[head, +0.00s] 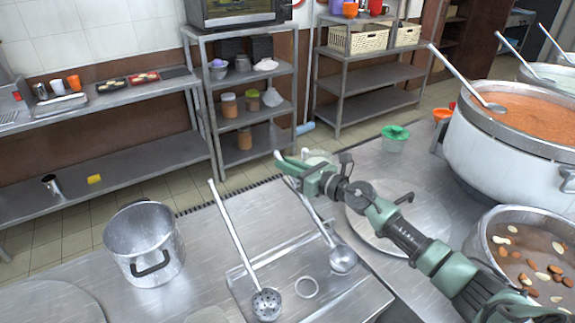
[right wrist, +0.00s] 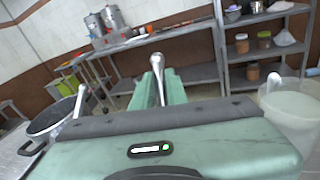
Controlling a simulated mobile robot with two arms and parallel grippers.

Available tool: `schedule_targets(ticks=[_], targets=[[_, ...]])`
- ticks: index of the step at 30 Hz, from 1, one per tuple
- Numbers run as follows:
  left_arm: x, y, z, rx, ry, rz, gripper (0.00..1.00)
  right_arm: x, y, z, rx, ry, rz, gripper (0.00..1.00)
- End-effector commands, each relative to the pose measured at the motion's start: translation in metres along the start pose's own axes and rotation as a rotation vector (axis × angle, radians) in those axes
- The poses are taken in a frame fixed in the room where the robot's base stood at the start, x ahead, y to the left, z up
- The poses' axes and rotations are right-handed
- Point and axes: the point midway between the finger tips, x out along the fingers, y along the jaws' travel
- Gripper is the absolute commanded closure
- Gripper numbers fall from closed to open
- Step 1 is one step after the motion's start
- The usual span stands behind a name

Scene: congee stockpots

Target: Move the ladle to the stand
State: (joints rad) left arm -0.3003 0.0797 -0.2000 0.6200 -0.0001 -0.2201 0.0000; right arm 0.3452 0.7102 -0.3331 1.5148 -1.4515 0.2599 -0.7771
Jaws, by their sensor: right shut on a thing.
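My right gripper (head: 290,168) reaches in from the lower right, above the counter. It is shut on the upper handle of a steel ladle (head: 343,259); the handle shows between the green fingers in the right wrist view (right wrist: 157,78). The ladle's handle slants, with its bowl low over the right part of a flat metal stand (head: 357,302). I cannot tell whether the bowl touches the stand. A perforated skimmer (head: 266,304) has its head on the stand's left part, its long handle slanting up to the left. My left gripper is not in view.
An empty steel pot (head: 145,245) stands to the left. A large pot of orange congee (head: 535,120) and a pot with floating pieces (head: 530,260) stand to the right. A green bowl (head: 394,139) sits behind. A pale bucket (right wrist: 292,112) is right of my gripper in the wrist view.

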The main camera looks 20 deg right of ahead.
Motion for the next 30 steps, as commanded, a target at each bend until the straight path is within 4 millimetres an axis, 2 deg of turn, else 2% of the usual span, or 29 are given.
schedule_targets(ticks=[9, 10, 12, 23, 26, 30], targets=[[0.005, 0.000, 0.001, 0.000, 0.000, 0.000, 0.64, 0.000, -0.001, -0.005, 0.000, -0.001, 0.000, 1.00], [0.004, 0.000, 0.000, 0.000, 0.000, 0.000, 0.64, 0.000, -0.001, -0.004, 0.000, -0.001, 0.000, 0.78], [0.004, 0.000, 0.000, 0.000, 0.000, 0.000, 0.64, 0.000, -0.001, -0.004, 0.000, -0.001, 0.000, 0.61], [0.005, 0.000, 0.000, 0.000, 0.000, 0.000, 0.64, -0.003, -0.001, -0.005, -0.001, 0.001, -0.001, 0.61], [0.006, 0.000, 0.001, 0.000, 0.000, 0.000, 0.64, -0.013, -0.002, -0.006, -0.002, 0.001, -0.002, 0.61], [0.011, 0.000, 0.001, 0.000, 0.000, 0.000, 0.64, -0.038, -0.002, -0.008, -0.003, 0.004, -0.001, 0.61]])
